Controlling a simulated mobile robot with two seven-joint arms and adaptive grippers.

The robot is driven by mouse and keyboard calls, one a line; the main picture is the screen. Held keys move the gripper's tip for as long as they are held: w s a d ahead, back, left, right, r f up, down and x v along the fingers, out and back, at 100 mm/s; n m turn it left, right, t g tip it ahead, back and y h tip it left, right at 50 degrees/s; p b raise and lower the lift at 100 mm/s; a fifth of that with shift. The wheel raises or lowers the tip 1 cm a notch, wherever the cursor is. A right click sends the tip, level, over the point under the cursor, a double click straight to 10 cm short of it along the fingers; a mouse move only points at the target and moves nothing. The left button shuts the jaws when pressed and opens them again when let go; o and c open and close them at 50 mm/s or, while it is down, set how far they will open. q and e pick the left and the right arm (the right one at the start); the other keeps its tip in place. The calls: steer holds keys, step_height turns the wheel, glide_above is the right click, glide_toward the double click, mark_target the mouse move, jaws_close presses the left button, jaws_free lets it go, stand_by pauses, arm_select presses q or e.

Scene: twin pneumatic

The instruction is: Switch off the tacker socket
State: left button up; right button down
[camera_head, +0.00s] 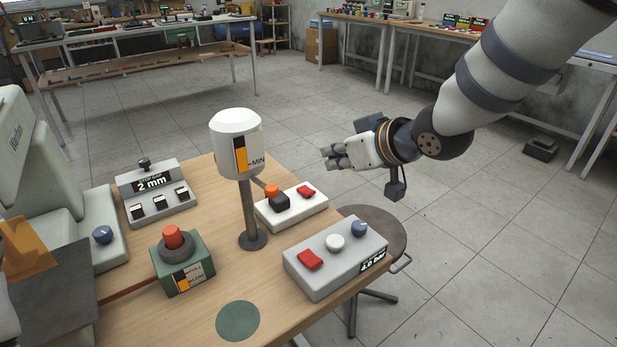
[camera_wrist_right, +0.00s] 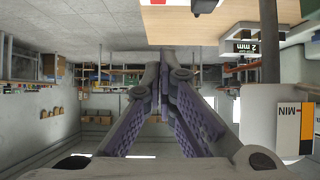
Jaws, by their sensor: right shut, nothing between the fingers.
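A white box (camera_head: 296,213) lies on the table behind the post, with a black plug-like piece (camera_head: 281,202) with an orange knob, and a red rocker switch (camera_head: 306,191). It looks like the socket; no readable label confirms this. Its edge with a red part shows at the top of the right wrist view (camera_wrist_right: 205,5). My right gripper (camera_head: 328,157) is shut and empty, in the air above and behind the box, right of the white-headed post, touching nothing. Its closed fingers also show in the wrist view (camera_wrist_right: 163,72). My left gripper is not in view.
The white-headed post (camera_head: 236,140) stands just left of the white box. A grey box (camera_head: 322,275) with red, white and blue controls lies in front. A green box (camera_head: 184,272) with a red button and a "2 mm" box (camera_head: 155,203) are left. A stool (camera_head: 385,230) stands beside the table.

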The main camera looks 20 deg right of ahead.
steer(key=b, duration=0.2)
glide_above(310, 195)
steer(key=f, duration=0.6)
steer(key=shift+w+f, duration=0.2)
steer(key=shift+w, duration=0.1)
steer(key=shift+s+f, duration=0.3)
steer(key=shift+f, duration=0.6)
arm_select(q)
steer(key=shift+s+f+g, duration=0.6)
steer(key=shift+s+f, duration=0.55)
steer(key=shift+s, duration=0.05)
arm_select(e)
steer(key=shift+s+d+f, duration=0.2)
steer(key=shift+s+f, duration=0.05)
steer(key=shift+f, duration=0.35)
